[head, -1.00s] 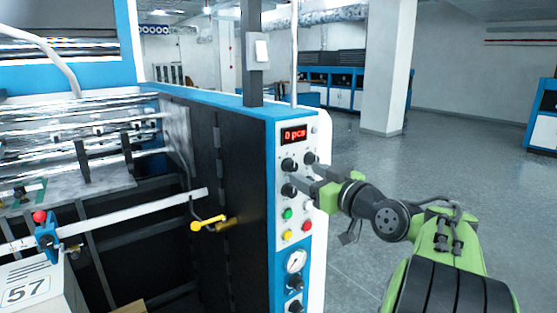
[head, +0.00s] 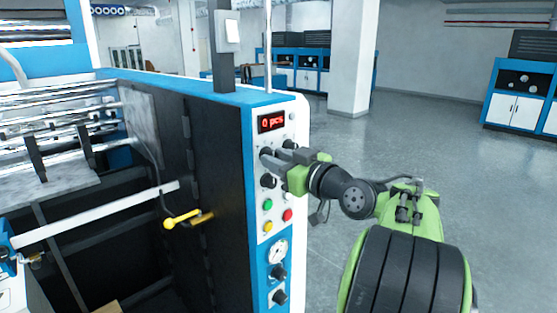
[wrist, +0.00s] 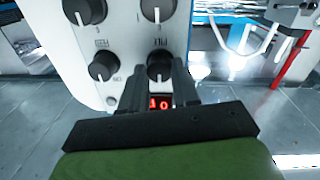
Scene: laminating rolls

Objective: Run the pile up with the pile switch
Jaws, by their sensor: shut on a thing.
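The pile switch (wrist: 160,66) is a round black knob on the white control panel (head: 258,214). Its label in the wrist view is upside down and looks like PILE. My gripper (wrist: 161,82) has its dark fingers on both sides of this knob and is shut on it. The fingers hide part of the knob. I cannot make out any pile in the machine.
Another black knob (wrist: 103,66) sits close beside the held one, with two more in the row beyond. Green, yellow and red buttons (head: 288,215) and a gauge (head: 278,251) are lower down. A yellow handle (head: 182,219) sticks out at left. The floor at right is clear.

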